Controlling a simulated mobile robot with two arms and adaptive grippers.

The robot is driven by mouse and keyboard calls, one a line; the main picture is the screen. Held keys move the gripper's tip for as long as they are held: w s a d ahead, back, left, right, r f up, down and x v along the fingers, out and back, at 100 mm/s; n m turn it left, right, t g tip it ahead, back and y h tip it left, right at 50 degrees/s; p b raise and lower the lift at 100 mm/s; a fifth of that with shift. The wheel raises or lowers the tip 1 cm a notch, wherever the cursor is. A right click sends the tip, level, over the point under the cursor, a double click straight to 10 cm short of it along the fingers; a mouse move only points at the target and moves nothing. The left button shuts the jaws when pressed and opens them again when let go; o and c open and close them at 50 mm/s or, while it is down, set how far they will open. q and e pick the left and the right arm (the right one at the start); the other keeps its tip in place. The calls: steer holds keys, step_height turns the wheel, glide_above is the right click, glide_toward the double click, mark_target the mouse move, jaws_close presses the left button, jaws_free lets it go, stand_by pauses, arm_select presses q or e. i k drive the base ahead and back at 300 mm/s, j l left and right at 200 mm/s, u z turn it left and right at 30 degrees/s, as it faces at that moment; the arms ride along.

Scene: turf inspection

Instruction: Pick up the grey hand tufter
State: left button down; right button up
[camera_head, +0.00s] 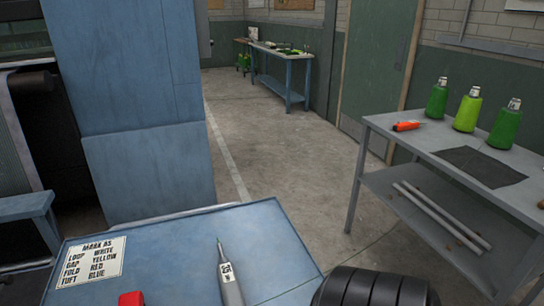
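The grey hand tufter (231,286) lies on the blue table (175,250) in front of me, near the bottom middle of the head view. It is slim, with a narrow tip pointing away from me and a small black-and-white label on its body. Its near end is cut off by the bottom edge of the picture.
A white marking-colour card (93,260) and a red object (131,299) lie left of the tufter. A tall blue cabinet (140,100) stands behind. A grey bench (410,140) at right holds green cones (467,111) and an orange-handled tool (407,126).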

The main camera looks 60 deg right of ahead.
mark_target(232, 295)
steer(key=k+z, duration=0.15)
steer(key=z, duration=1.25)
steer(key=u, duration=1.7)
steer(key=z, duration=1.7)
